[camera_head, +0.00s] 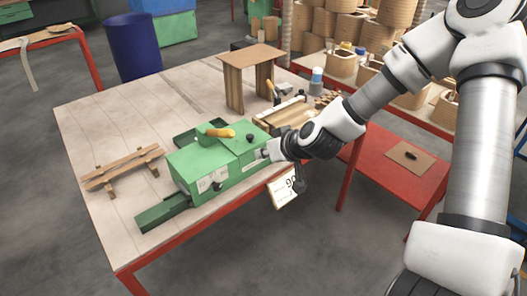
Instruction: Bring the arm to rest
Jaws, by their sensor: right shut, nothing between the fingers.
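My right arm comes in from the right side of the head view. Its gripper (270,152) is shut with nothing in it, close to the right side of a green machine box (215,165) with a yellow handle (219,133). I cannot tell whether the fingertips touch the box. The box sits on the front part of a wooden table (115,125) with red legs. My left gripper is not in view.
A wooden rack (122,167) lies left of the box. A small wooden stand (249,75) and clamped parts are behind it. A white sign (284,188) hangs at the table edge. The table's left rear is clear.

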